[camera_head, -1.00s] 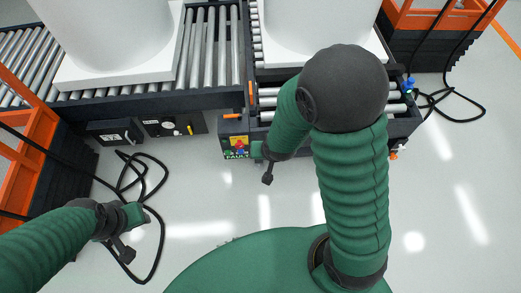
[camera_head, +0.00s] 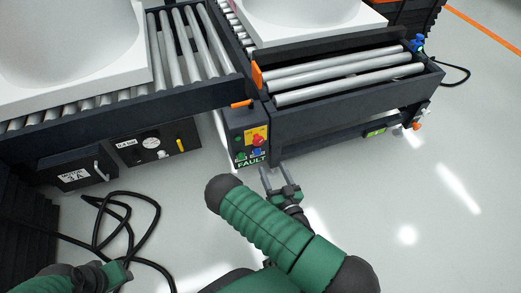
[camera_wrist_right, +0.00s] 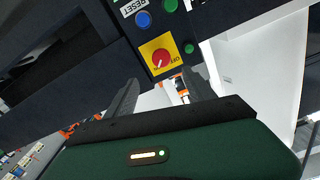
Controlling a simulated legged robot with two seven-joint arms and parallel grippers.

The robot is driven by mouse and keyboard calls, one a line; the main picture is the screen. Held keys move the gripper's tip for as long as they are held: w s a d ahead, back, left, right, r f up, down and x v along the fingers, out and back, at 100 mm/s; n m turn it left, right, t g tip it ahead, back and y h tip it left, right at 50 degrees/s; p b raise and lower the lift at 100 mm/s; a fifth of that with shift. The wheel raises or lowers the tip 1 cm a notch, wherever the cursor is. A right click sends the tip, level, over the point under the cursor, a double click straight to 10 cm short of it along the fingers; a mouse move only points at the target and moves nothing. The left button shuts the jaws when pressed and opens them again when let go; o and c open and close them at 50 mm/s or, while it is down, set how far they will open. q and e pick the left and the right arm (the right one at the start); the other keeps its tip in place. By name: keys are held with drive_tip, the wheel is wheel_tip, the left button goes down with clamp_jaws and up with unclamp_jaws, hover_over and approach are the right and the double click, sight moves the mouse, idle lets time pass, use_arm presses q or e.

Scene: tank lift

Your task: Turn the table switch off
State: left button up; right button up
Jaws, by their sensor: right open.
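The table switch is a red rotary knob on a yellow plate (camera_head: 257,138), set in the dark control box (camera_head: 237,122) at the corner of the roller table. In the right wrist view the red knob (camera_wrist_right: 161,57) shows with "OFF" lettering beside it; its setting is hard to tell. My right gripper (camera_head: 276,172) is open and empty, just below and in front of the box, apart from the knob. In the wrist view its two fingers (camera_wrist_right: 160,84) spread below the knob. My left gripper (camera_head: 117,274) is at the bottom left edge, far from the switch, its fingers not clear.
A green button (camera_wrist_right: 189,48), a blue button (camera_wrist_right: 143,19) and a "FAULT" label (camera_head: 251,163) are near the knob. Roller tables (camera_head: 340,90) with white tanks (camera_head: 70,45) stand behind. Black cables (camera_head: 128,210) lie on the floor at the left. The floor at right is clear.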

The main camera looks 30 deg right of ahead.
drive_tip(key=b+x, duration=0.5)
drive_tip(key=x, duration=0.7)
drive_tip(key=shift+w, duration=0.45)
drive_tip(key=shift+a, duration=0.1)
clamp_jaws()
